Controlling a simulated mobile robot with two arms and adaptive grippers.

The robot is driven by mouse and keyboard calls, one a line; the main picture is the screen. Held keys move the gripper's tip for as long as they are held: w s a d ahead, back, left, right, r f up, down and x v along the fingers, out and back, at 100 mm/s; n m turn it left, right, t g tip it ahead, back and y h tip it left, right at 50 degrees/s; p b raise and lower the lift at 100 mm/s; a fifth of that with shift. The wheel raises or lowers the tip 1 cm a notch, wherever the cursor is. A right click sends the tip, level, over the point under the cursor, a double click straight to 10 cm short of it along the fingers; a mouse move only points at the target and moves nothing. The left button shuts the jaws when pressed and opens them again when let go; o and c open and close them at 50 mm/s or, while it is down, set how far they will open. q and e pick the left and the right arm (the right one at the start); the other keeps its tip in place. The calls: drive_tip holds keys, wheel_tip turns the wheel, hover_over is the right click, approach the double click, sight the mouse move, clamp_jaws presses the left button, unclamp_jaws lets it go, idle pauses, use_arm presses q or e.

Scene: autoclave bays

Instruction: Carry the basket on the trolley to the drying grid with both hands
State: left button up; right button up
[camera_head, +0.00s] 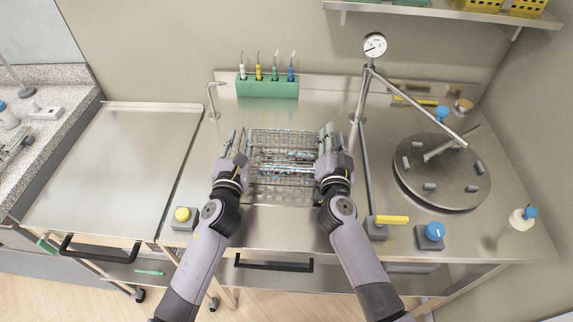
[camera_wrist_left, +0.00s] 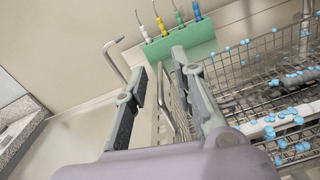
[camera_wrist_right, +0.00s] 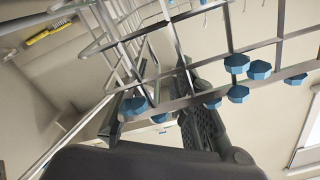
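The wire basket (camera_head: 285,150) holds small blue-marked items and is over the steel counter (camera_head: 265,222), between my two grippers. My left gripper (camera_head: 234,143) is at its left end. In the left wrist view its fingers (camera_wrist_left: 165,100) stand apart, with a thin metal loop between them; the basket (camera_wrist_left: 275,75) is to the right. My right gripper (camera_head: 334,142) is at the right end. In the right wrist view its fingers (camera_wrist_right: 160,105) are apart, with basket wires crossing between and in front. The trolley (camera_head: 120,150) stands at left, its top empty. I cannot make out a separate drying grid.
A green rack (camera_head: 267,88) with several coloured-handled tools stands behind the basket. Right of it are a gauge (camera_head: 375,45) on a post, a round lid (camera_head: 441,172) and a yellow lever (camera_head: 391,220). A yellow button (camera_head: 182,214) is at the front left.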

drive_tip(key=shift+s, duration=0.1)
use_arm(q)
drive_tip(key=s+a, duration=0.1)
drive_tip(key=s, duration=1.1)
drive_tip(key=shift+a, duration=0.15)
use_arm(e)
drive_tip(key=s+a, duration=0.1)
drive_tip(key=s, duration=1.1)
drive_tip(key=shift+a, duration=0.1)
